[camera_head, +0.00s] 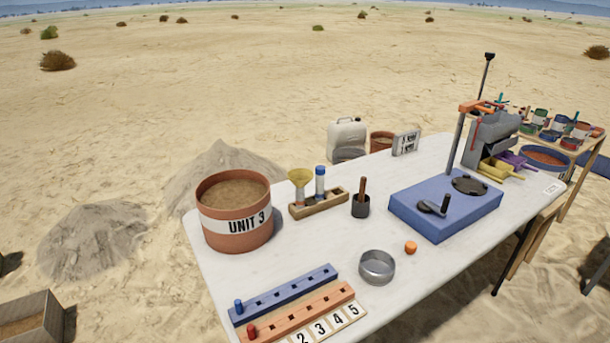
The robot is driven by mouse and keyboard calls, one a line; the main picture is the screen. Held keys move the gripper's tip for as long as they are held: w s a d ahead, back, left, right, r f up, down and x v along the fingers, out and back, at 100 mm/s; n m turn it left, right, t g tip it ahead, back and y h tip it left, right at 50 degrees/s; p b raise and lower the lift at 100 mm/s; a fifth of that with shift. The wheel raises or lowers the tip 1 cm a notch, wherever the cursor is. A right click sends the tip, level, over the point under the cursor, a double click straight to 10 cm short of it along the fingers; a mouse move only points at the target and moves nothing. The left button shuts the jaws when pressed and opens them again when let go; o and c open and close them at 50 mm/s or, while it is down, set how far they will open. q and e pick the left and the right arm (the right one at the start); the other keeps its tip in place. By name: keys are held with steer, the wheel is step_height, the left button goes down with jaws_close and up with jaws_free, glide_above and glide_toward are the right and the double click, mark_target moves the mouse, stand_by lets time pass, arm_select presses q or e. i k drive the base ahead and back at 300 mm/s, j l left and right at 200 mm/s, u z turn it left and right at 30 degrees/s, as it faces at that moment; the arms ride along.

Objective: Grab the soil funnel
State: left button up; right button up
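The soil funnel (300,178) is a small yellowish cone, upright in a wooden rack (322,204) near the back left of the white table. A clear tube with a blue cap (320,180) stands in the same rack, to the right of the funnel. The lower part of the funnel is hard to make out at this size. Neither of my grippers is in view.
A terracotta bucket (235,229) marked UNIT 3 stands left of the rack. A dark cup (361,206) is on the right. A blue box (430,218), metal dish (377,268), orange ball (411,247) and blue peg rack (290,292) occupy the table.

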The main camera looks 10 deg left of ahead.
mark_target(299, 177)
steer(key=i+l+u, duration=0.2)
steer(key=l, duration=0.2)
steer(key=i+l+u, duration=0.2)
steer(key=l, duration=0.2)
steer(key=l+u, duration=0.15)
steer(key=l, duration=0.25)
steer(key=i, duration=0.05)
